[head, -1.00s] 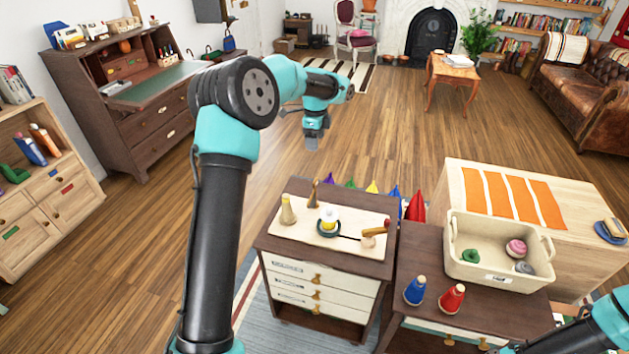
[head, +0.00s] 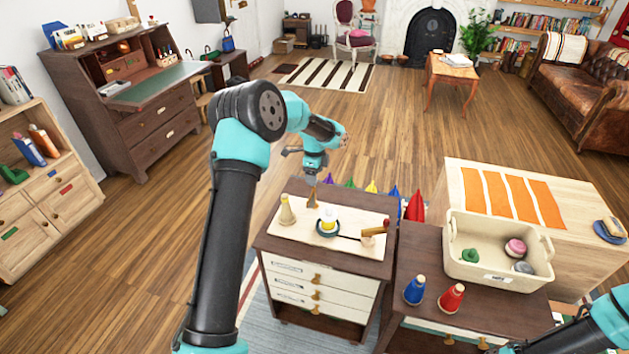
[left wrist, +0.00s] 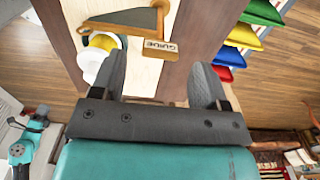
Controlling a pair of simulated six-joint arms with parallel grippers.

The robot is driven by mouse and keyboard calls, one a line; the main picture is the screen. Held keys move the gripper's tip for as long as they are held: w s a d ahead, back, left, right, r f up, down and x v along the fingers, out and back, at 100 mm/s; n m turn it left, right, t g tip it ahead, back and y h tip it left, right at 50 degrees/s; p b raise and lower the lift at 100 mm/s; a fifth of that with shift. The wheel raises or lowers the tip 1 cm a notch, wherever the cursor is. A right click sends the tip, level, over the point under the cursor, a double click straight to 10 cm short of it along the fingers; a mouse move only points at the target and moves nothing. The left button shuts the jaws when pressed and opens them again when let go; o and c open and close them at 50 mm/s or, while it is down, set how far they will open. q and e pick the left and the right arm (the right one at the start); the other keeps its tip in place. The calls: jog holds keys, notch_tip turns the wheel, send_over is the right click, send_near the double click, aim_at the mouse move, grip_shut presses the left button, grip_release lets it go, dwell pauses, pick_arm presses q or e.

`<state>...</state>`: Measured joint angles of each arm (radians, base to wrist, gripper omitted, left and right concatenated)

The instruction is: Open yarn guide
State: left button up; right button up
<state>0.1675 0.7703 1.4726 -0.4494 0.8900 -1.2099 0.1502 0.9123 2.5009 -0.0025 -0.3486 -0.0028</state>
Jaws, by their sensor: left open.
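The yarn guide (head: 312,201) is a small wooden piece at the back of the pale board on the left dark cabinet. In the left wrist view, a tan piece with a dark flat part (left wrist: 125,19) shows at the top, beside a small plate (left wrist: 160,49) reading "GUIDE". My left gripper (head: 311,180) points down over the back edge of the cabinet, close to the guide. In the left wrist view its two fingers (left wrist: 158,72) are apart with nothing between them. Whether it touches the guide is unclear. My right gripper is out of view.
A white and yellow cone on a dark dish (head: 328,220), a cream cone (head: 286,210) and a wooden piece with a red tip (head: 375,232) share the board (head: 350,246). Coloured cones (head: 372,188) stand behind. A cream bin (head: 500,258) is at right.

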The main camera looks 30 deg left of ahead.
pick_arm(q)
jog(key=shift+f, duration=1.5)
grip_shut()
